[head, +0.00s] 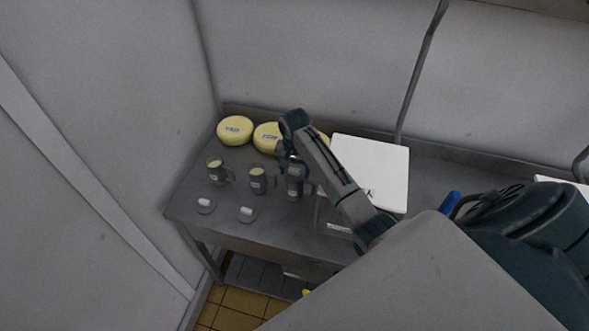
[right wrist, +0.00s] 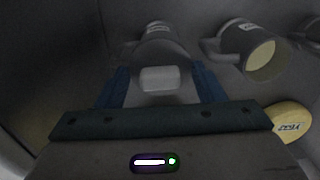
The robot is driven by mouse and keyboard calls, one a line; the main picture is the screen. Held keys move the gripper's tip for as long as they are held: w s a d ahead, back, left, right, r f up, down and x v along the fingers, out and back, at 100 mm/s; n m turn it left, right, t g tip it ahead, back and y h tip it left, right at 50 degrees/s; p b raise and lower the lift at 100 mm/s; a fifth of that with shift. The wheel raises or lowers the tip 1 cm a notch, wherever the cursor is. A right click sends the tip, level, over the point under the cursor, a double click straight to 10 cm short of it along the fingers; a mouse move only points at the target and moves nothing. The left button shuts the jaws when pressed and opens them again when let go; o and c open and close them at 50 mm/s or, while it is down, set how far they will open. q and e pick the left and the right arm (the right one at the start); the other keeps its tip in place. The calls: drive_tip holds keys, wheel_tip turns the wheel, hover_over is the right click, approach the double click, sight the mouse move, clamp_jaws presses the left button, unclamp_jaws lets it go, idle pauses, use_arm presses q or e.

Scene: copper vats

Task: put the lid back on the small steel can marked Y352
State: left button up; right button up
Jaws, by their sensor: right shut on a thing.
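My right gripper (head: 291,168) is above the rightmost of three small steel cans with handles, this can (head: 294,189) being partly hidden by it. In the right wrist view its blue fingers stand on either side of the pale grip of a lid (right wrist: 160,78), and the gripper is shut on that lid. The lid is in front of a can (right wrist: 160,42), at its mouth; I cannot tell whether they touch. The can labels are too small to read, so I cannot tell which is Y352. My left gripper is not in view.
The left can (head: 216,172) and middle can (head: 257,181) stand open. Two lids, a left one (head: 205,205) and a right one (head: 246,214), lie in front. Yellow cheese wheels (head: 235,130) stand behind. A white board (head: 385,165) is to the right. The wall closes off the back.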

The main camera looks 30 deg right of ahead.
idle(0.4)
drive_tip(key=o, duration=1.3)
drive_tip(key=shift+r, duration=3.5)
clamp_jaws()
drive_tip(key=shift+f, duration=0.25)
drive_tip(key=shift+f+b, duration=0.45)
drive_tip(key=shift+f, duration=1.45)
